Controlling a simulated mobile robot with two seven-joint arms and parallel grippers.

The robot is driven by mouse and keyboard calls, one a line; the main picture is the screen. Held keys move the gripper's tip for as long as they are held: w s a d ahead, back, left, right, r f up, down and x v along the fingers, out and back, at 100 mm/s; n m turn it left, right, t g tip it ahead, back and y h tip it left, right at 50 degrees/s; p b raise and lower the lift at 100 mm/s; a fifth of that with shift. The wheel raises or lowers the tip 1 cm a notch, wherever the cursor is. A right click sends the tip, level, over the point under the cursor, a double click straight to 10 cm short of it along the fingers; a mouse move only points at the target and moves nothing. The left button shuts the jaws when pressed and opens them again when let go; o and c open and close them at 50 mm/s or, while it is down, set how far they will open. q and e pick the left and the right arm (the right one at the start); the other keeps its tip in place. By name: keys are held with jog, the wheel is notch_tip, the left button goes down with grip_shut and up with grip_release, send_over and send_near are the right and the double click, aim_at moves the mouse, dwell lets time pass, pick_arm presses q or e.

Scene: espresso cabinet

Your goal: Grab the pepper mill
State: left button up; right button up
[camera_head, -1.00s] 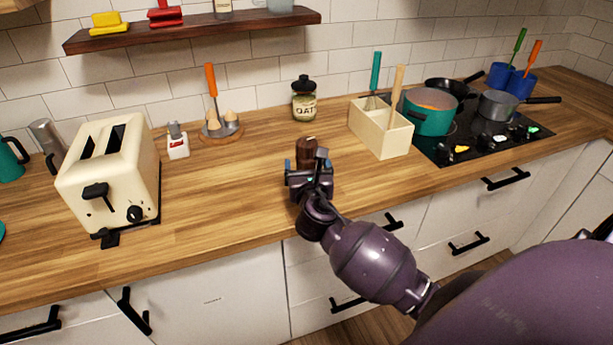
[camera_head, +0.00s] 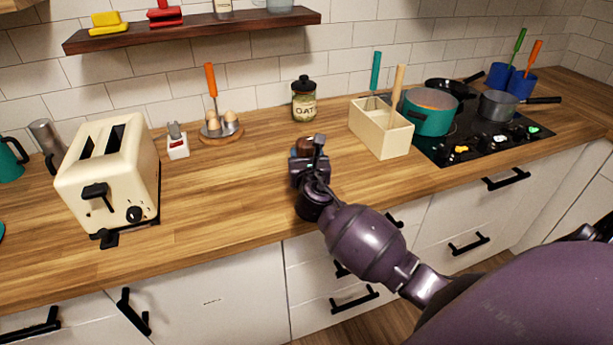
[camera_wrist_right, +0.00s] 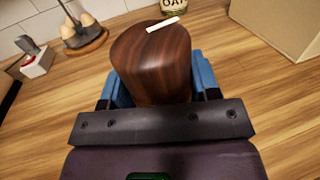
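The pepper mill (camera_head: 304,144) is a dark brown wooden piece standing on the counter, left of the wooden utensil box. In the right wrist view its broad rounded top (camera_wrist_right: 153,60), with a small pale strip, fills the middle. My right gripper (camera_head: 309,152) is at the mill, with the blue fingers (camera_wrist_right: 160,85) on either side of it. The mill hides the inner finger faces, so I cannot tell whether they press on it. The mill's lower part is hidden by the gripper in the head view. My left gripper is out of view.
An oat jar (camera_head: 304,101) stands behind the mill. The utensil box (camera_head: 386,136) is close on the right, before the cooktop (camera_head: 470,135). An egg holder (camera_head: 222,138), salt shaker-like item (camera_head: 177,147) and cream toaster (camera_head: 112,175) stand left. The counter in front is clear.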

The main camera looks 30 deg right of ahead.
grip_shut()
jog(key=shift+r, duration=0.2)
